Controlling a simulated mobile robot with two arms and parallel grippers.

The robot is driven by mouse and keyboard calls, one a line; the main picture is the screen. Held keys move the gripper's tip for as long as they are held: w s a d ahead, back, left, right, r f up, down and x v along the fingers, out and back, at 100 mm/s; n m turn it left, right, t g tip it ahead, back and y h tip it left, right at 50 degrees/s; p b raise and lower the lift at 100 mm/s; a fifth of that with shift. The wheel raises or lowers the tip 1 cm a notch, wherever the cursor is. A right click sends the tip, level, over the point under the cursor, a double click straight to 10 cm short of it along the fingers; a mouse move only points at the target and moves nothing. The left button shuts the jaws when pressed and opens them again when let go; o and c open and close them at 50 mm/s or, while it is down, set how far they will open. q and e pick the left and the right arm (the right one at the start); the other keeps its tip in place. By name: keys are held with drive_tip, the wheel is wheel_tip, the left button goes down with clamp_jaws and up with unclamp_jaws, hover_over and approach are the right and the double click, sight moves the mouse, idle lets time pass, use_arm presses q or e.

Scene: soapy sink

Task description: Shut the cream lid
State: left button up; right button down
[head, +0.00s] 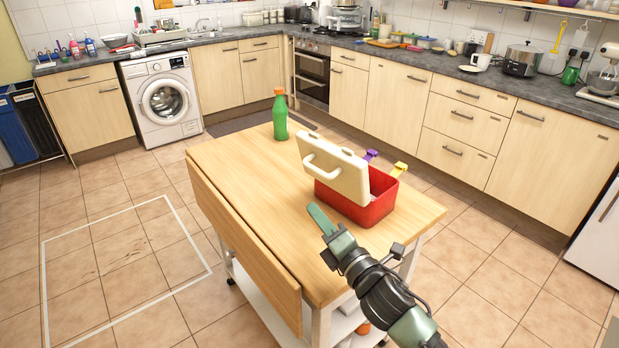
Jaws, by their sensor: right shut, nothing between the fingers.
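The cream lid (341,172) stands raised and tilted open above a red box (372,204) on the wooden table. It has a cream handle on its left face. The top of the box shows open behind the lid. My right gripper (318,213) is shut and empty, just in front of the lid and box on the near side, apart from both. My left gripper is not in view.
A green bottle with an orange cap (280,115) stands at the table's far end. A purple-handled item (370,155) and a yellow-handled item (399,169) show at the box's far side. The table's left half (240,175) is clear.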

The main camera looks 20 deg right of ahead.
sight(326, 171)
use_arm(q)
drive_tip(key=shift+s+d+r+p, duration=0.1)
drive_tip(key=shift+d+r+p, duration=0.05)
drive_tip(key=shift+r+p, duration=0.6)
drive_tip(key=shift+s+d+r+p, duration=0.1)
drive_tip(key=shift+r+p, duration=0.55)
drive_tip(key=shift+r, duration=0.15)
use_arm(e)
drive_tip(key=w+d+r, duration=0.1)
drive_tip(key=w+r, duration=0.1)
drive_tip(key=w, duration=0.7)
drive_tip(key=shift+d+r, duration=0.2)
drive_tip(key=shift+d, duration=0.1)
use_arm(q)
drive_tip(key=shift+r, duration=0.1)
use_arm(e)
drive_tip(key=shift+r, duration=0.1)
